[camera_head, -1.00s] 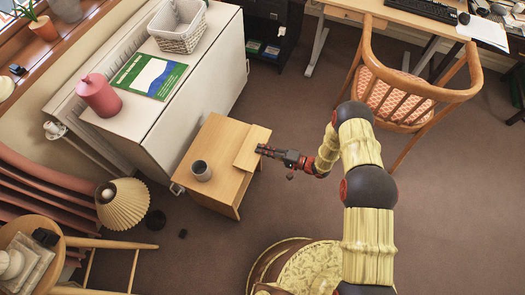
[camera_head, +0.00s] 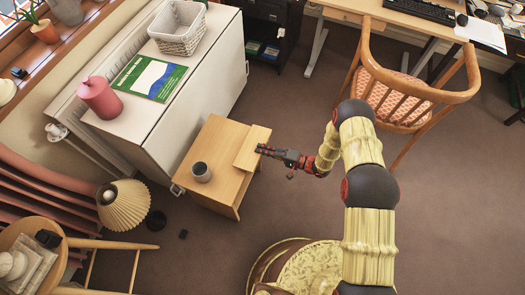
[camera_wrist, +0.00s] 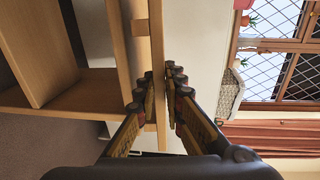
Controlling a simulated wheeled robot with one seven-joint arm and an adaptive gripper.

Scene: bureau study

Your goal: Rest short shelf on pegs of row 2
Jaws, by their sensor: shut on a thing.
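The short shelf (camera_head: 252,148) is a thin light-wood board. In the head view it lies over the right edge of the small wooden cabinet's top (camera_head: 218,142); its height against that top is hard to judge. My gripper (camera_head: 262,150) is at the board's right end. In the wrist view my gripper (camera_wrist: 166,95) is shut on the short shelf (camera_wrist: 157,40), which shows edge-on between the fingers. The cabinet's wooden panels (camera_wrist: 85,95) stand just left of it. I cannot make out the pegs or row 2 in either view.
A dark cup (camera_head: 202,171) stands on the cabinet top. A white cabinet (camera_head: 205,85) runs close behind, with a basket and a green book on it. A wooden chair (camera_head: 410,90) stands at the right. Open floor lies in front of the small cabinet.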

